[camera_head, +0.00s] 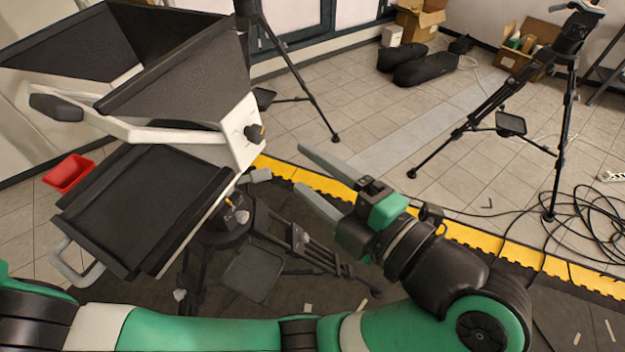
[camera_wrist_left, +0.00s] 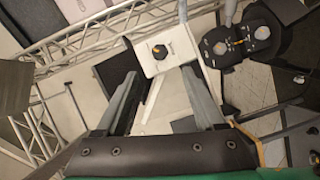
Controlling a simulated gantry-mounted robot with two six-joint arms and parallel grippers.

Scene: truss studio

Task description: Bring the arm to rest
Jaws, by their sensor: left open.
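My left gripper (camera_head: 322,180) is in the middle of the head view, with its two grey fingers apart and pointing up and to the left. Nothing is between the fingers. It is in the air to the right of the white bracket (camera_head: 242,135) of the black bin. In the left wrist view the open fingers (camera_wrist_left: 160,90) frame the lower part of that white bracket, which lies beyond them; I cannot tell the exact gap. My green and black left arm runs along the bottom of the head view. My right gripper is not seen.
A black open bin (camera_head: 180,80) and a black tray (camera_head: 140,205) stand at the left on a tripod. A red container (camera_head: 69,173) is beside the tray. Another tripod (camera_head: 510,124) and loose cables (camera_head: 590,225) are at the right. Tiled floor (camera_head: 370,115) lies open behind.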

